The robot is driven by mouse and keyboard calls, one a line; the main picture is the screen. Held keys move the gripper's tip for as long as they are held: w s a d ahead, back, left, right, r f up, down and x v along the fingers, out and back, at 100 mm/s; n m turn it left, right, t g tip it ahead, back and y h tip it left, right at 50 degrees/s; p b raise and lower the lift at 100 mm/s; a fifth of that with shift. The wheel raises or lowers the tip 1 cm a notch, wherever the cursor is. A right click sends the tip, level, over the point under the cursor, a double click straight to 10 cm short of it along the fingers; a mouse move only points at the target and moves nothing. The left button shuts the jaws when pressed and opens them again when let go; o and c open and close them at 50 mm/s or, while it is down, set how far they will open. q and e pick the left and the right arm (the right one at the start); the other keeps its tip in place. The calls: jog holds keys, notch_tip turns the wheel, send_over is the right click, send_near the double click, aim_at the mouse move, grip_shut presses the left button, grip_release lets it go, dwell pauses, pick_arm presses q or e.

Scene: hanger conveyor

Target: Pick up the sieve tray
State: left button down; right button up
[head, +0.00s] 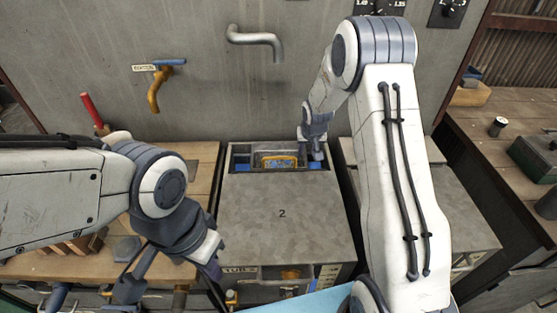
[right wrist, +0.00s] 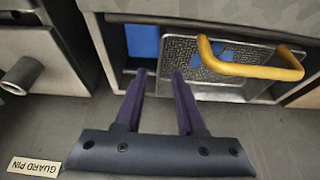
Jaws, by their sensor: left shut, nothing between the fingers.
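The sieve tray is a mesh panel (right wrist: 232,58) in a metal frame with a thick yellow handle (right wrist: 262,70). In the head view its yellow handle (head: 280,162) shows in the opening at the back of the box marked 2. My right gripper (head: 317,152) is at the right end of that opening. In the right wrist view its two purple fingers (right wrist: 160,73) are apart with nothing between them, left of the handle and not around it. My left gripper (head: 214,269) is low at the left of the box, shut and empty, away from the tray.
A blue block (right wrist: 142,41) stands beside the tray. The grey box marked 2 (head: 275,225) has a clear flat top. A bent pipe (head: 256,40) and a yellow tap (head: 156,90) stick out of the back wall. Wooden benches (head: 500,150) flank the box.

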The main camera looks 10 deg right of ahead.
aim_at(306, 156)
jog(key=p+x, duration=0.1)
jog(key=x, duration=0.3)
jog(key=shift+w+d+f, duration=0.15)
jog(key=shift+w+f, duration=0.05)
jog(key=shift+f, duration=0.15)
grip_shut()
jog(key=shift+r, duration=0.1)
dwell(1.0)
